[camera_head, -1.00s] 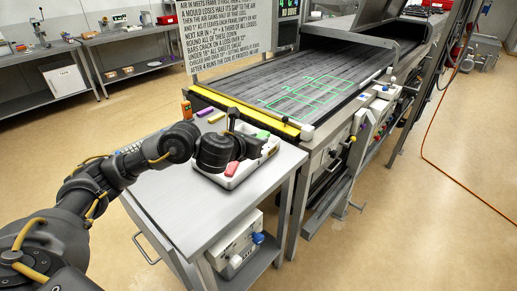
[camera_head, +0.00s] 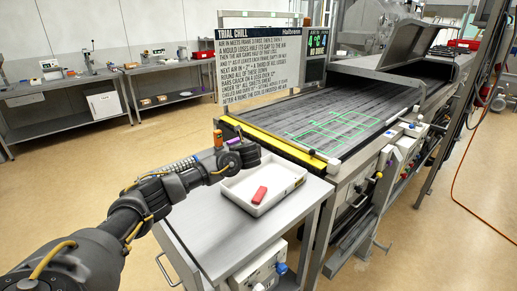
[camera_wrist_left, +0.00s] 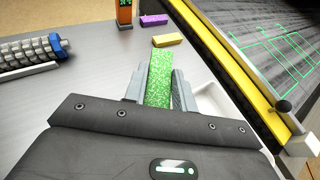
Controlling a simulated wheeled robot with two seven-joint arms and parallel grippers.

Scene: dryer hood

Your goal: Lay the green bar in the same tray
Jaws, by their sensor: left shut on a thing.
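My left gripper (camera_head: 246,154) is just behind and left of the white tray (camera_head: 238,205) in the head view. The left wrist view shows its jaws (camera_wrist_left: 158,92) shut on the speckled green bar (camera_wrist_left: 168,66), which points away from the wrist. The bar is hidden in the head view. The tray stands on the steel table and holds a red bar (camera_head: 260,195). A white part of the tray (camera_wrist_left: 207,104) shows right of the jaws in the wrist view. My right gripper is not in view.
A purple bar (camera_wrist_left: 154,20) and a yellow bar (camera_wrist_left: 168,40) lie beyond the jaws, near an orange device (camera_wrist_left: 124,12). The conveyor with its yellow edge (camera_head: 265,139) borders the table. The table front (camera_head: 220,240) is clear.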

